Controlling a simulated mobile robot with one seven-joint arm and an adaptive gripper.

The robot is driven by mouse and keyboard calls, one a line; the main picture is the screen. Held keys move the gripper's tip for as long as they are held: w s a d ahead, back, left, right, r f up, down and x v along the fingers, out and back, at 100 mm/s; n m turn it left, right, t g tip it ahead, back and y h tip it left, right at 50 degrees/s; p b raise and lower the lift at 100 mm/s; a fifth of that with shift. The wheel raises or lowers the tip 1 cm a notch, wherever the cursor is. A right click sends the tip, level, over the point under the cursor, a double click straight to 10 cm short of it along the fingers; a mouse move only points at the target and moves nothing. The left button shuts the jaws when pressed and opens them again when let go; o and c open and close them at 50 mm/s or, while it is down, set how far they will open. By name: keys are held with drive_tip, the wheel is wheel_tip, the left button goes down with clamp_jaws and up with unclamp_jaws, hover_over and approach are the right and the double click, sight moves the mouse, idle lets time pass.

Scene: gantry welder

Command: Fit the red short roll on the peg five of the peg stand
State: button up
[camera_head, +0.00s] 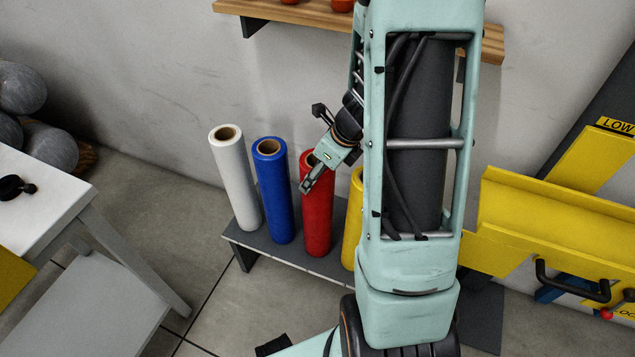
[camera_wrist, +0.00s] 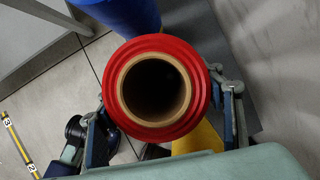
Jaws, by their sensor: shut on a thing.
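The red roll (camera_head: 318,222) stands upright in the row on the low dark peg stand (camera_head: 286,256), between a blue roll (camera_head: 274,195) and a yellow roll (camera_head: 352,225). My gripper (camera_head: 311,181) is at its upper end. In the wrist view the red roll (camera_wrist: 201,82) shows its open cardboard core toward the camera, and my gripper (camera_wrist: 166,103) is shut on it, a finger on each side. I cannot tell whether its lower end rests on the stand. Peg numbers do not show, and my arm hides the stand's middle right part.
A white roll (camera_head: 235,180) stands at the stand's left end. A white table (camera_head: 45,190) is at left, a wooden shelf (camera_head: 290,12) on the wall above. A yellow machine part (camera_head: 545,220) is close on the right. Bare floor lies before the stand.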

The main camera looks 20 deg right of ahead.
wheel_tip(320, 180, up, 10)
drive_tip(key=p, duration=0.5)
drive_tip(key=shift+w+r, duration=0.15)
drive_tip(key=shift+r, duration=0.1)
